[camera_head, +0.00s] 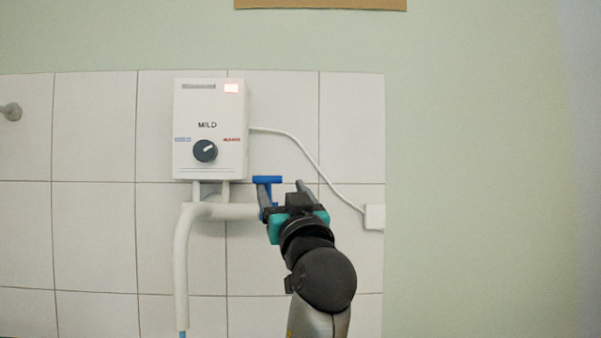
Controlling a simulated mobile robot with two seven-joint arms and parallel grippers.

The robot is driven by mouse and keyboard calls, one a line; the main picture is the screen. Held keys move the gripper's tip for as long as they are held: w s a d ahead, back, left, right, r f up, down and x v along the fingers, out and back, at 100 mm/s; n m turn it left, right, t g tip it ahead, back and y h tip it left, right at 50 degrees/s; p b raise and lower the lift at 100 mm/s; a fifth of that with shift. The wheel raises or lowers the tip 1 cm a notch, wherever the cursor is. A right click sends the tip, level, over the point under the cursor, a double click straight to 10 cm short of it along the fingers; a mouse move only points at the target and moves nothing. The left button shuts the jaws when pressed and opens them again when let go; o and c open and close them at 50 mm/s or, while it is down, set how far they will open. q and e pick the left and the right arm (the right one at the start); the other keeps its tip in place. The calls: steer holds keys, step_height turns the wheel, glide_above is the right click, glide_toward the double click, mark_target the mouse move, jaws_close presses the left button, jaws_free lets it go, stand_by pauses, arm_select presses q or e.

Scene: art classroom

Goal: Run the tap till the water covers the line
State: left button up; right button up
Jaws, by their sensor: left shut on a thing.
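A white water heater box (210,128) with a dark knob and the word MILD hangs on the tiled wall. A white pipe (182,255) bends down from under it. At the pipe's lower end a short light-blue piece (183,334), which looks like water, meets the frame's bottom edge. A blue tap handle (267,180) is at the right end of the pipe. My left gripper (284,191) is at this handle and shut on it, partly hiding the tap. No vessel, line or water level is in view. My right gripper is not in view.
A white cable (307,160) runs from the heater to a wall box (374,217) right of my arm. A red-lit display glows on the heater. A metal fitting (11,111) is at the far left. The green wall at right is bare.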

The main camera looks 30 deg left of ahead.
arm_select(q)
steer(key=s+d+r+t, duration=0.2)
steer(key=s+d+r, duration=0.2)
steer(key=d, duration=0.3)
steer(key=shift+s+m, duration=0.4)
steer(key=shift+s, duration=0.25)
steer(key=shift+c, duration=0.4)
